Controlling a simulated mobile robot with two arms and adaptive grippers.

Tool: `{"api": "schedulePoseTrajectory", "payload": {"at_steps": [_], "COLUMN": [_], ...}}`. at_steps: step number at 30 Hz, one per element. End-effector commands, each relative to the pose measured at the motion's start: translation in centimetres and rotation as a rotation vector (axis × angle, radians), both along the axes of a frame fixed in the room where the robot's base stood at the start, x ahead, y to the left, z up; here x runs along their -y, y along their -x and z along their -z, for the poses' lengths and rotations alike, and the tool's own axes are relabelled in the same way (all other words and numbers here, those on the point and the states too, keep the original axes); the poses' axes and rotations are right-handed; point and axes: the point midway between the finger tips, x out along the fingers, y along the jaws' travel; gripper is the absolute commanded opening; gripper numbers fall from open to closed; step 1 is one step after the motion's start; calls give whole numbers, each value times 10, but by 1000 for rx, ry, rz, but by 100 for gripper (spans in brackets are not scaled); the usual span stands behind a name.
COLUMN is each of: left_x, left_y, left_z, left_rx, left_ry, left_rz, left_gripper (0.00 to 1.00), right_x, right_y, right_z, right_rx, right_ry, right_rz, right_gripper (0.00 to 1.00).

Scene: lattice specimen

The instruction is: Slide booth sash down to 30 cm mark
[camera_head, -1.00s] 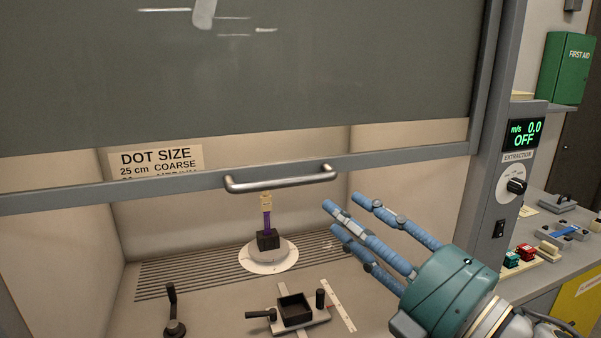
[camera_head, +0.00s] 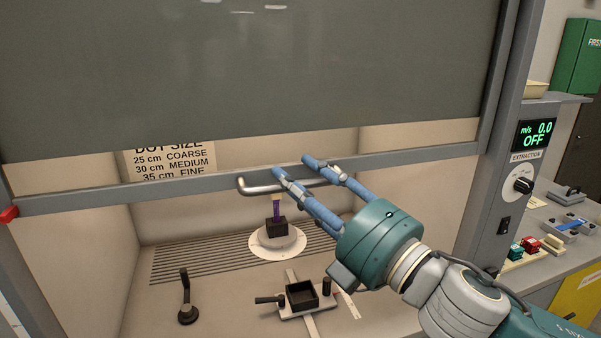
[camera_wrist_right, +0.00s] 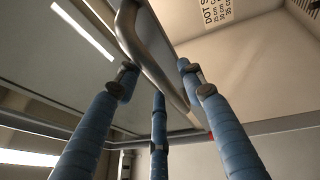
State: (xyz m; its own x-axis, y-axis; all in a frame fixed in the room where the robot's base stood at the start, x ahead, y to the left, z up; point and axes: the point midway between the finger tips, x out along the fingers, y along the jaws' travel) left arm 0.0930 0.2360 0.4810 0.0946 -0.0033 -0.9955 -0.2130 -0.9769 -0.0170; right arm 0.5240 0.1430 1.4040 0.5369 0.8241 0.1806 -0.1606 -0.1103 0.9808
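The booth sash has a dark grey upper panel (camera_head: 250,80), a clear strip below it and a grey bottom rail (camera_head: 120,195). A silver bar handle (camera_head: 255,190) is fixed to the rail. My right gripper (camera_head: 291,165) is at the handle's right half, with its blue fingers spread and partly covering it. In the right wrist view the handle (camera_wrist_right: 150,62) passes between the open fingers (camera_wrist_right: 155,88); I cannot tell whether they touch it. A sign (camera_head: 175,166) on the back wall lists 25 cm coarse, 30 cm medium and 35 cm fine. My left gripper is out of view.
Inside the booth, a dark block with a purple specimen (camera_head: 276,224) stands on a round white base (camera_head: 276,244). A small black tray (camera_head: 301,296) and a black lever (camera_head: 185,300) are in front. An extraction panel (camera_head: 534,135) reading 0.0 OFF is right. A red marker (camera_head: 9,214) sits at the left.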

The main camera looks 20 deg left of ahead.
Motion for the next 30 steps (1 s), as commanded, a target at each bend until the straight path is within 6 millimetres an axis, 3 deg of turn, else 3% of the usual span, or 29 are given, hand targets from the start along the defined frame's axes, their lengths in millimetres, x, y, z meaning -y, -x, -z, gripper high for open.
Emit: {"api": "schedulePoseTrajectory", "payload": {"at_steps": [8,15,23,26,30], "left_x": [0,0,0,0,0], "left_y": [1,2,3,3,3], "left_z": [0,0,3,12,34], "left_rx": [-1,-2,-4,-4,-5], "left_ry": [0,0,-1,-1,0], "left_rz": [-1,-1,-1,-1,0], "left_gripper": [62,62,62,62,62], "right_x": [-2,-1,-1,-2,-2], "right_y": [-1,-1,-1,-1,-1], "right_z": [0,0,5,17,48], "right_rx": [0,0,-1,-4,-5], "right_ry": [0,0,0,1,3], "right_rz": [0,0,1,1,0], "right_gripper": [39,0,0,0,0]}}
